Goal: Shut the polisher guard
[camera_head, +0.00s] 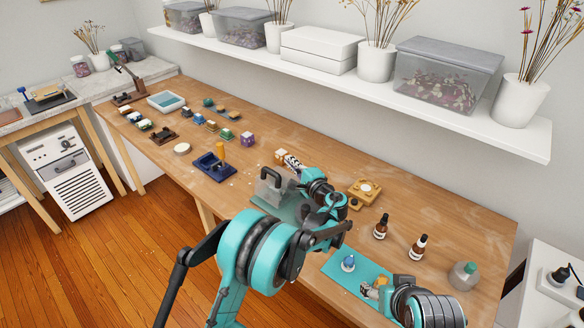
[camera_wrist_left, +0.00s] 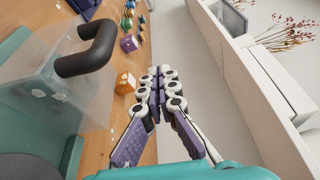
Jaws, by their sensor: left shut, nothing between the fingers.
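The polisher guard (camera_head: 266,190) is a clear, smoky cover with a thick black handle (camera_head: 270,172), near the table's front edge. Teal polisher parts (camera_head: 290,210) show beside it, partly hidden by my left arm. I cannot tell how far the guard is open. In the left wrist view the guard (camera_wrist_left: 70,95) and handle (camera_wrist_left: 88,52) fill the left side. My left gripper (camera_head: 288,159) is shut and empty, just behind and right of the handle, apart from it. Its fingers meet in the wrist view (camera_wrist_left: 160,73). My right gripper (camera_head: 368,290) is low over the teal mat; its fingers are too small to judge.
A blue-capped bottle (camera_head: 348,263) stands on the teal mat (camera_head: 342,276). A blue stand (camera_head: 208,168) and several small blocks lie left. A shelf (camera_head: 370,88) hangs along the wall behind.

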